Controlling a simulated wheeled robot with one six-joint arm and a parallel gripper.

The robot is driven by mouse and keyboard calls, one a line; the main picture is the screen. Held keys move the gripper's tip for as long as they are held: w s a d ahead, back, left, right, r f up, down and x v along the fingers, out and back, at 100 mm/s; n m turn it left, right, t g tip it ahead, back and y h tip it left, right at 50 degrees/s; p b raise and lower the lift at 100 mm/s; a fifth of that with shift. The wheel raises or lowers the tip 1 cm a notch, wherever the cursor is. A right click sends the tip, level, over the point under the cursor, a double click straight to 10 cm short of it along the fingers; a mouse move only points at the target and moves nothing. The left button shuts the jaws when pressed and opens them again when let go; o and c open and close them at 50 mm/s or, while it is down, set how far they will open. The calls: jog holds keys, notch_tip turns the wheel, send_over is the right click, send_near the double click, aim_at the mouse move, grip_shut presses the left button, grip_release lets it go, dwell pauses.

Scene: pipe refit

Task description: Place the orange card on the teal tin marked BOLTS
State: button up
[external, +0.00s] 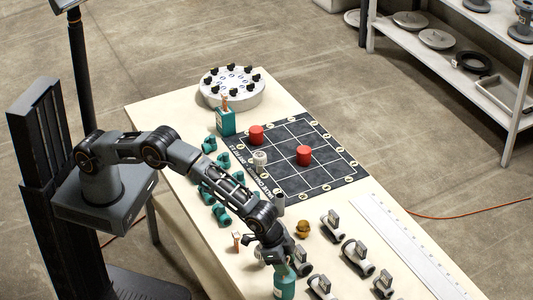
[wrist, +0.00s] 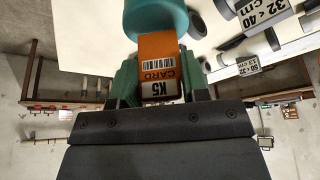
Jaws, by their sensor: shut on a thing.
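An orange card (wrist: 159,58) with a barcode and the text "K5 CARD" is between the green fingers of my gripper (wrist: 160,84) in the wrist view. The gripper is shut on it. A teal rounded object (wrist: 155,14) is just beyond the card's far edge; I cannot tell whether they touch. In the external view my gripper (external: 281,262) is at the near end of the table, over a teal container (external: 284,287) with a pale label. Another teal container (external: 226,122) stands by the board's far left corner, with an orange-brown item in its top. I cannot read BOLTS on either.
A dark gridded board (external: 322,180) holds two red cylinders and a pale one. Several teal fittings (external: 209,191) lie left of it. Several pale clamps with tags (external: 356,255) and a long white ruler (external: 405,240) lie right of the gripper. A round rack (external: 232,88) stands at the back.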

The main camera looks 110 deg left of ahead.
jog(key=shift+f, duration=0.2)
jog(key=o, duration=0.9)
jog(key=shift+r, duration=0.1)
jog(key=shift+s+r, duration=0.1)
jog(key=shift+r, duration=0.4)
jog(key=s+a+r+b, duration=0.1)
jog(key=s+a+r, duration=0.1)
jog(key=s+r, duration=0.55)
jog(key=s+a+r+b, duration=0.1)
jog(key=s+a+r, duration=0.3)
jog(key=r, duration=0.6)
jog(key=s+a, duration=0.3)
jog(key=s, duration=1.2)
jog(key=s+a, duration=0.3)
jog(key=s, duration=1.2)
jog(key=shift+a+f, duration=0.35)
jog(key=shift+f, duration=0.1)
